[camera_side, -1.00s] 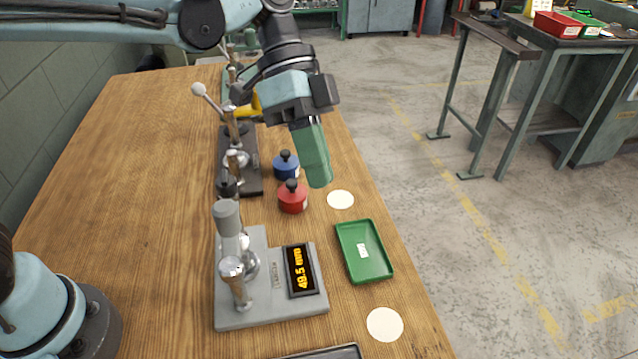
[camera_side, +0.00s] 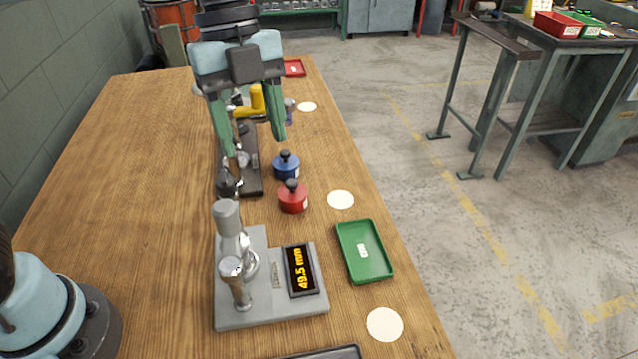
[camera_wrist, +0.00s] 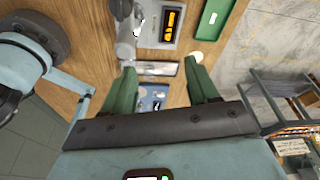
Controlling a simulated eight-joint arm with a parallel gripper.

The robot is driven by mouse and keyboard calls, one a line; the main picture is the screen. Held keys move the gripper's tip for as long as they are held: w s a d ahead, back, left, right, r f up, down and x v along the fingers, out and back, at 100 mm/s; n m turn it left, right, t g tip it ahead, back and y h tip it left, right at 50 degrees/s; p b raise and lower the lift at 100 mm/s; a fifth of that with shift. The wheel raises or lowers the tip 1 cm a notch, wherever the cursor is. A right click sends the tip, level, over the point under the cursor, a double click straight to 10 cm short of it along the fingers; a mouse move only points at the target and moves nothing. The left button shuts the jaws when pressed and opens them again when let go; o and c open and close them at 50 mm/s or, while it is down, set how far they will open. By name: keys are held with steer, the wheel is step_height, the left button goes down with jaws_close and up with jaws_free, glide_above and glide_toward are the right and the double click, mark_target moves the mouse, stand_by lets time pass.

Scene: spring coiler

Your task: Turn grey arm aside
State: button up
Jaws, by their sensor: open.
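My gripper (camera_side: 253,145) hangs over the far part of the bench in the side view, green fingers pointing down and spread apart with nothing held. Its fingers straddle a dark-based device (camera_side: 250,175) and partly hide it. A yellow piece (camera_side: 257,98) shows between the fingers. I cannot tell for certain which part is the grey arm.
A blue knobbed pot (camera_side: 286,168) and a red one (camera_side: 293,200) stand right of the dark device. A green tray (camera_side: 365,252) and white discs (camera_side: 340,199) lie along the right bench edge. A red tray (camera_side: 294,68) is at the far end.

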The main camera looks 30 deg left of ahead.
mark_target(224, 175)
steer(key=s+a+r+m+t+y, duration=0.1)
steer(key=s+a+r+m+y, duration=0.15)
steer(key=a+m, duration=0.3)
steer(key=f, duration=1.2)
steer(key=shift+w, duration=0.4)
jaws_close()
